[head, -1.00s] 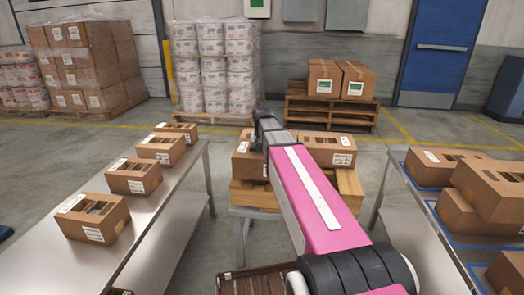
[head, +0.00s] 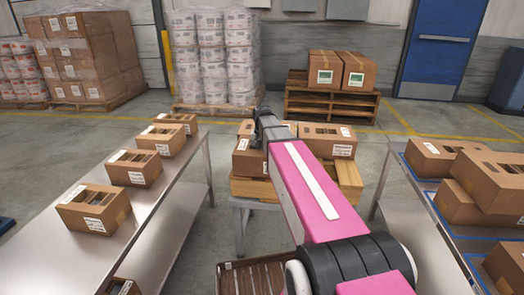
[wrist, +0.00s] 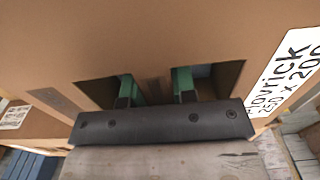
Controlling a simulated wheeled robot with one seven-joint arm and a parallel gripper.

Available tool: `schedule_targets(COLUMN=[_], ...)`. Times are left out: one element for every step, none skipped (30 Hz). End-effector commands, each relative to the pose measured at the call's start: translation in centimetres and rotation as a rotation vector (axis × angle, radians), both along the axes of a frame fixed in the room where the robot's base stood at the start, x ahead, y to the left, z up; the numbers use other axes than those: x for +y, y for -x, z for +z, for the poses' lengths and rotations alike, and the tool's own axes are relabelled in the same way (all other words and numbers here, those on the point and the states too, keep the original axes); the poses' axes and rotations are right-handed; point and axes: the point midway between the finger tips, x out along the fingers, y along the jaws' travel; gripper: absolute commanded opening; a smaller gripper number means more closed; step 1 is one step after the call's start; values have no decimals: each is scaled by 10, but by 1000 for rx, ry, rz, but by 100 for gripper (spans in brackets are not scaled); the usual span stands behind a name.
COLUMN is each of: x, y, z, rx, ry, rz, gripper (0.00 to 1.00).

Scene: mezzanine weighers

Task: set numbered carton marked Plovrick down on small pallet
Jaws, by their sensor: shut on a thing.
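The brown carton marked Plovrick (wrist: 140,35) fills most of the wrist view, its white label partly cut off at the right. My gripper (wrist: 155,88) is shut on it, with the green fingers in its two top openings and the strip between them. In the head view my arm's end hides my gripper, and I cannot tell for sure which carton there is held. The small pallet (head: 252,189) is light wood on a grey stand at centre. Cartons show at its left (head: 247,161), right (head: 329,142) and back. Whether the held carton touches the pallet is unclear.
A steel table (head: 160,215) with several open-topped cartons stands at the left. A blue-taped table (head: 415,215) with more cartons stands at the right. Behind are a wooden pallet stack (head: 330,102) with two cartons and wrapped white tubs (head: 213,60). Open floor lies between.

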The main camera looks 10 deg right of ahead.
Motion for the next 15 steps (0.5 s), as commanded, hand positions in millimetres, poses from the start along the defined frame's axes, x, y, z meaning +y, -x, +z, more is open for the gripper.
schedule_targets(x=[0,0,0,0,0,0,0,0,0,0,0,0,0,0,0], y=[0,0,0,0,0,0,0,0,0,0,0,0,0,0,0], z=[0,0,0,0,0,0,0,0,-1,-1,-2,-2,-3,-3,-4], rx=[0,0,0,0,0,0,0,0,0,0,0,0,0,0,0], ry=[0,0,0,0,0,0,0,0,0,0,0,0,0,0,0], rz=[0,0,0,0,0,0,0,0,0,0,0,0,0,0,0], gripper=[0,0,0,0,0,0,0,0,0,0,0,0,0,0,0])
